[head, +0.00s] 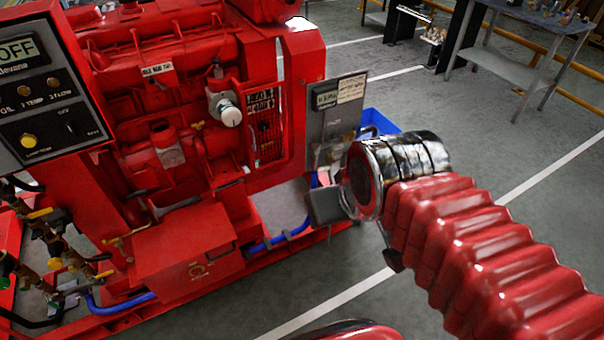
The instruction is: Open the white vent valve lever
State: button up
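I cannot make out a white vent valve lever for certain in the head view. A round white cap (230,114) sits on the side of the red engine, but its shape is not clearly a lever. My arm reaches in from the lower right, with a red ribbed sleeve and a shiny black wrist. My gripper (332,195) is at the far end of the wrist, in front of the grey panel (345,100) at the pumpset's right end. The wrist partly hides it, and its finger opening cannot be made out. Whatever lies behind the wrist is hidden.
The red pumpset (165,110) fills the left side. A control box (40,90) reading OFF stands at upper left, above several valves with yellow levers (40,213). A blue container (378,122) lies behind my wrist. A grey workbench (530,18) stands upper right; open floor lies between.

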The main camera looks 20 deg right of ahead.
aim_at(327, 167)
jog(key=u, duration=0.3)
jog(key=i, duration=1)
jog(key=u, duration=0.05)
